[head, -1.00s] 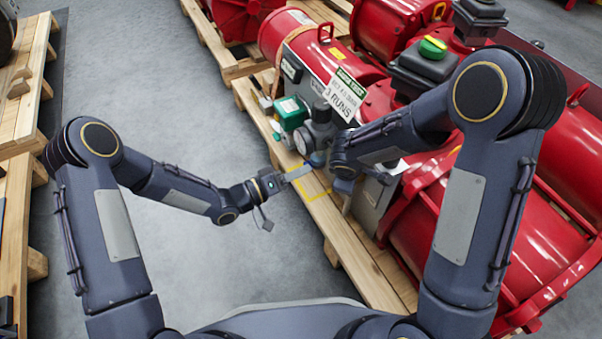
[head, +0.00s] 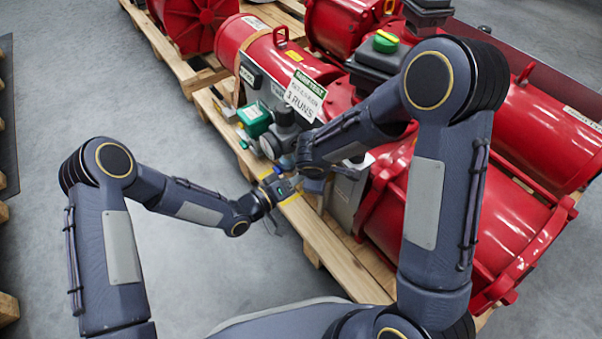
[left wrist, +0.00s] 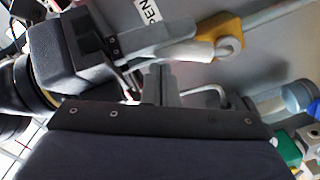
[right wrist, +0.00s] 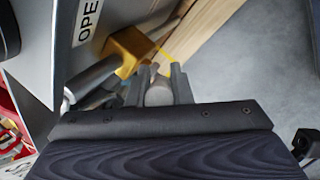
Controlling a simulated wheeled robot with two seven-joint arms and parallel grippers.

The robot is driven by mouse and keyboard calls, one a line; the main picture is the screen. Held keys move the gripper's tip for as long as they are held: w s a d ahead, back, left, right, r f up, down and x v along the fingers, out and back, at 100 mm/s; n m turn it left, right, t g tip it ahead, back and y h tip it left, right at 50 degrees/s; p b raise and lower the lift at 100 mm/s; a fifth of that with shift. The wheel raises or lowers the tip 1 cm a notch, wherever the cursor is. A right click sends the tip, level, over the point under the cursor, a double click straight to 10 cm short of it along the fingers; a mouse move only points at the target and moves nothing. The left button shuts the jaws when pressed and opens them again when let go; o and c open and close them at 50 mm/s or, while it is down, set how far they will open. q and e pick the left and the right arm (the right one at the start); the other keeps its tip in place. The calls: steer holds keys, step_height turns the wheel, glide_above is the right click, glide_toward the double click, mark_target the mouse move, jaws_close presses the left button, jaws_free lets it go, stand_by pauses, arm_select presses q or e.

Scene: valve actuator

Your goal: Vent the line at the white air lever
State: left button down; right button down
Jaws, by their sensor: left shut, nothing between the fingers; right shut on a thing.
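The white air lever shows in the right wrist view as a pale rounded end (right wrist: 158,93) between the fingers of my right gripper (right wrist: 160,84), which is shut on it. The brass-yellow valve body (right wrist: 128,50) is just beyond, on a grey pipe. In the left wrist view the pale lever part (left wrist: 229,47) sits against the yellow valve body (left wrist: 216,25), with my right gripper's fingers beside it. My left gripper (left wrist: 161,84) is shut and empty, close to my right gripper. In the head view my right forearm hides most of the lever.
A grey panel with an OPEN label (right wrist: 88,20) stands beside the valve. A green-and-white box (head: 254,118) and a round gauge (head: 270,147) are further back. Red actuator cylinders (head: 510,130) lie on a wooden pallet (head: 345,262). Open floor (head: 110,80) is at left.

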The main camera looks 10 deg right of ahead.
arm_select(q)
steer(key=shift+s+d+f, duration=0.3)
steer(key=shift+s+f, duration=0.1)
steer(key=shift+s, duration=0.2)
arm_select(e)
steer(key=shift+a, duration=0.1)
steer(key=c, duration=1.3)
jaws_free()
arm_select(q)
steer(key=shift+d, duration=0.1)
arm_select(e)
steer(key=shift+r, duration=0.1)
